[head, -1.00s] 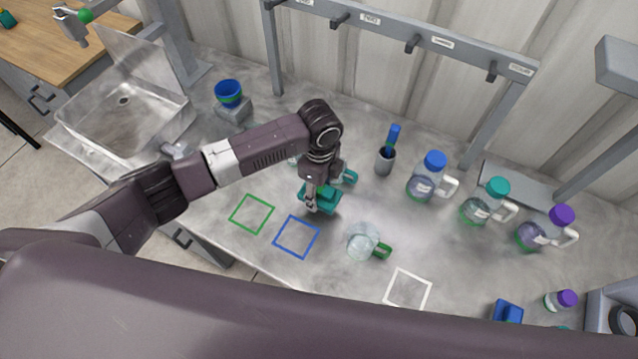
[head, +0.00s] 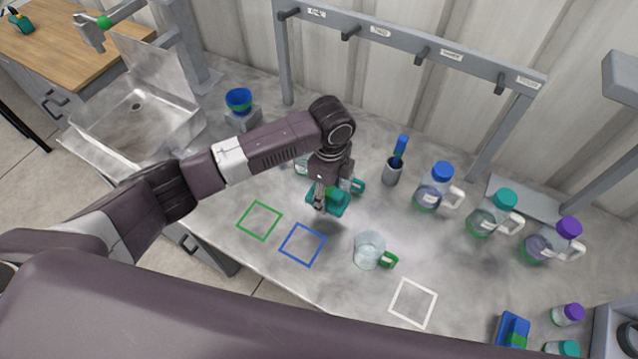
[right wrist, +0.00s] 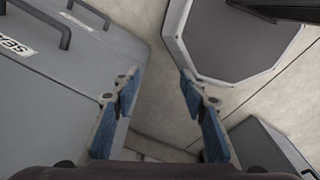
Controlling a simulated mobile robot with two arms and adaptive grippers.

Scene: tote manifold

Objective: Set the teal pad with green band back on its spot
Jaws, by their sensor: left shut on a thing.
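The teal pad with a green band (head: 338,203) is in the middle of the counter in the head view, partly hidden by my left gripper (head: 320,204). My left gripper points down and is shut on the pad. I cannot tell whether the pad touches the counter. Green (head: 259,220), blue (head: 303,245) and white (head: 413,303) square outlines are bare on the counter in front of it. My right gripper (right wrist: 160,78) is open and empty in the right wrist view, above the floor and away from the counter top.
A clear mug with a green handle (head: 369,251) stands right of the blue outline. Behind the pad are a grey cup with a blue-handled tool (head: 392,172) and another teal-handled clear vessel, partly hidden. Several jugs stand right. A blue pad (head: 513,330) lies at front right.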

